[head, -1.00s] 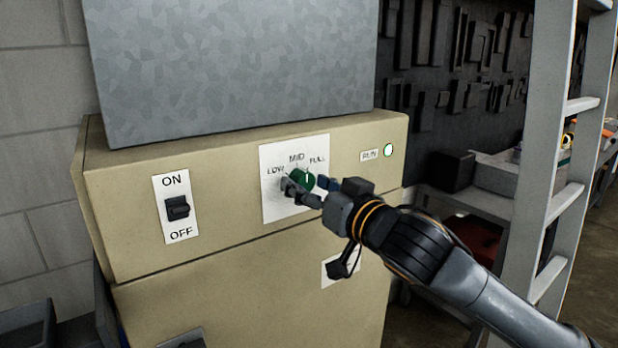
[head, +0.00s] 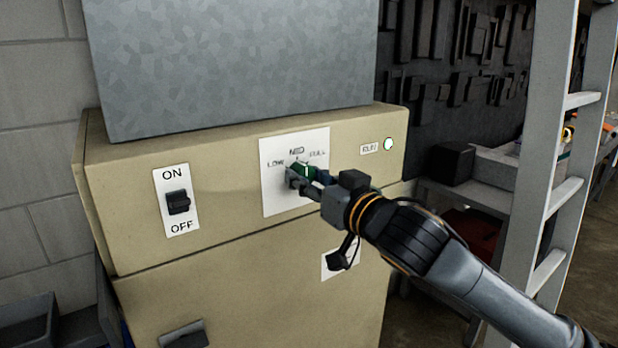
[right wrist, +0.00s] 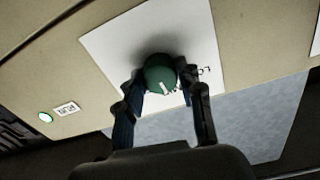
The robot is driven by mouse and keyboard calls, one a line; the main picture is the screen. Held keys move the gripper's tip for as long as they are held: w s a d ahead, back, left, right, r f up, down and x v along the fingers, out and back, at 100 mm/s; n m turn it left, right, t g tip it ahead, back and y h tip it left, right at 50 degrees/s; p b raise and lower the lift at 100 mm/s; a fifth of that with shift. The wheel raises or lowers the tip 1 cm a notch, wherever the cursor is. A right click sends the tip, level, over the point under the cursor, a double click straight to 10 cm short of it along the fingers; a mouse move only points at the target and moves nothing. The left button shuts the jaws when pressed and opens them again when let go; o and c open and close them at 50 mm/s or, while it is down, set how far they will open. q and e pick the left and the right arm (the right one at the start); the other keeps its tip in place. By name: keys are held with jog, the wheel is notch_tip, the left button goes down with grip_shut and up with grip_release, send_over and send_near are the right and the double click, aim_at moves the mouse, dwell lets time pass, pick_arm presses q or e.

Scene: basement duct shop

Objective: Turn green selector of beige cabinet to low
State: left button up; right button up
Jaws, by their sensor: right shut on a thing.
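The beige cabinet (head: 230,225) fills the middle of the head view. A white plate on its front panel (head: 277,205) carries the words LOW, MID and FULL. The green selector (head: 304,168) is mounted on this plate, partly hidden by my right gripper (head: 305,178). In the right wrist view the round green selector (right wrist: 159,72) sits between the two fingers of my right gripper (right wrist: 160,80), which are shut on it. A white mark shows on the selector's face; which word it points to is hard to tell. My left gripper is not in view.
A black ON/OFF switch (head: 178,202) is left of the selector plate. A lit green lamp (head: 388,144) is to its right. A grey metal duct (head: 230,65) stands on top. A ladder (head: 565,150) stands at the right.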

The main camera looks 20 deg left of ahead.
jog(key=n+p, duration=0.1)
jog(key=n, duration=0.4)
jog(key=shift+n+p, duration=0.3)
jog(key=shift+p, duration=0.1)
jog(key=n+p, duration=0.1)
jog(key=n, duration=0.4)
jog(key=shift+n, duration=0.3)
jog(key=shift+n+p, duration=0.3)
jog(key=o, duration=1.2)
jog(key=shift+d, duration=0.2)
jog(key=v, duration=1.1)
jog(key=shift+s+d+f, duration=0.1)
jog(key=shift+s+d, duration=0.15)
jog(key=shift+d, duration=0.05)
